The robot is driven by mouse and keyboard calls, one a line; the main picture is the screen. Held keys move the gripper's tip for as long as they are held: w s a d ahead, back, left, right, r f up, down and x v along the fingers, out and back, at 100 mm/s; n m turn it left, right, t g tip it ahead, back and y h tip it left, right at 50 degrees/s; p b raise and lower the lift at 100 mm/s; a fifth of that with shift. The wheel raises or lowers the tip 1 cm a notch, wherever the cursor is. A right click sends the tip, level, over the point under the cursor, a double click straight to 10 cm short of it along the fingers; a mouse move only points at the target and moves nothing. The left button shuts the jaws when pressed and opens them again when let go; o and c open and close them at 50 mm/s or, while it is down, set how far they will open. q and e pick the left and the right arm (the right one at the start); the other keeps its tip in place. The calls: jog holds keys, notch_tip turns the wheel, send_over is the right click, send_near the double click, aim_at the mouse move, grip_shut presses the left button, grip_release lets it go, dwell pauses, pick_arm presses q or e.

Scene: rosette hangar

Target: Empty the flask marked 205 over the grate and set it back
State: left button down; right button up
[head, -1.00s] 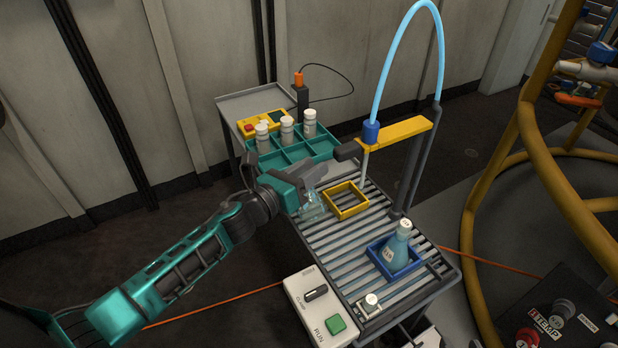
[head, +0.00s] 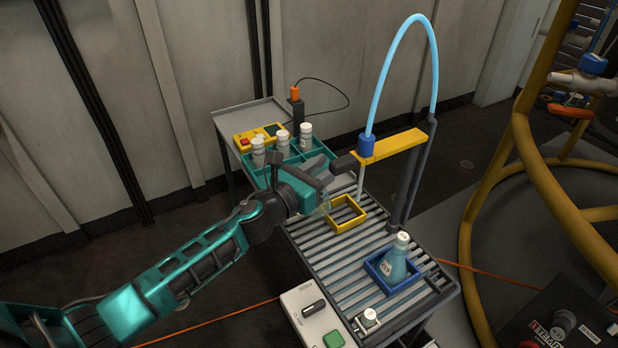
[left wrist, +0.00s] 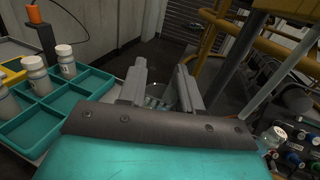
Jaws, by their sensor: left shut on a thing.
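My left gripper (head: 326,172) is above the far left part of the slatted grate (head: 318,259), beside the yellow square frame (head: 346,214). It is shut on a clear glass flask (head: 325,204), mostly hidden behind the gripper in the head view. In the left wrist view the fingers (left wrist: 161,88) stand a little apart, and the flask between them is hard to make out. I cannot read its number or tell whether liquid is inside. Another flask (head: 397,264) with blue liquid stands in the blue square frame (head: 377,274); its mark is too small to read. My right gripper is out of view.
The yellow frame is empty below a spout with a blue hose (head: 376,100). A teal tray (head: 327,150) with several white-capped bottles is behind my gripper. A white control box (head: 303,304) with a green button is at the front. The grate's middle is clear.

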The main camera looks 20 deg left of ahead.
pick_arm(q)
jog(key=w+d+f+y+b, duration=0.1)
jog(key=w+d+f+b, duration=0.1)
jog(key=w+d+b, duration=0.2)
jog(key=shift+w+d+f+n+y+b, duration=0.2)
jog(key=shift+w+f+n+y+b, duration=0.15)
jog(key=shift+w+b, duration=0.8)
jog(key=shift+f, duration=0.1)
jog(key=shift+f+b, duration=0.3)
jog(key=shift+f, duration=0.1)
jog(key=shift+f+b, duration=0.85)
jog(key=shift+f, duration=0.05)
